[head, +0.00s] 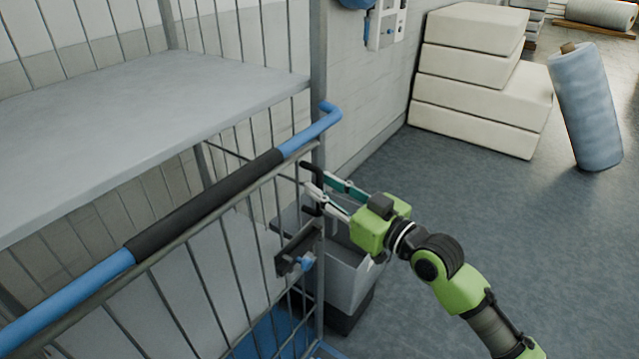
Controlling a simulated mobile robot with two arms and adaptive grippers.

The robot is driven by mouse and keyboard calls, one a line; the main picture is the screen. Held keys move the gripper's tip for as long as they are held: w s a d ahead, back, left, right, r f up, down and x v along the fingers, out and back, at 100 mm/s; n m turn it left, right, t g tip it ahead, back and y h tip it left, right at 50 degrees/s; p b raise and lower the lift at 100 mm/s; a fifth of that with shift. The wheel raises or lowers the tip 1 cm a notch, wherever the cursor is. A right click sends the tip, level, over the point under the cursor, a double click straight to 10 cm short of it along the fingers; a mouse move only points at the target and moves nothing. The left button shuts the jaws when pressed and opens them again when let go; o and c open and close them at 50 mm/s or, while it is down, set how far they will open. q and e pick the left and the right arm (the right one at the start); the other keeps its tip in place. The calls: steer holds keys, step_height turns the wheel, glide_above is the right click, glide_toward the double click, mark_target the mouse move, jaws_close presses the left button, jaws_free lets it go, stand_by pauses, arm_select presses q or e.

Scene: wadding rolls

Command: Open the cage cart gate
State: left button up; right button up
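The cage cart gate (215,265) is a panel of thin grey bars under a blue push bar with a black grip (205,203). It appears to stand closed across the cart's front. A dark latch plate with a blue knob (304,263) sits low near the gate's right end. My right gripper (310,179) reaches in from the right, at the cart's right post. Its fingers are apart, beside a small black bracket-like part; contact with it cannot be told. My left gripper is not in view.
A grey bin (350,275) stands behind my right gripper, beside the post. Cream foam blocks (480,85) are stacked by the wall. A blue wadding roll (585,108) stands tilted at the right. The floor (480,210) between is clear.

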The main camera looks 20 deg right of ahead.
steer(key=shift+x, duration=0.8)
steer(key=shift+c, duration=0.4)
jaws_close()
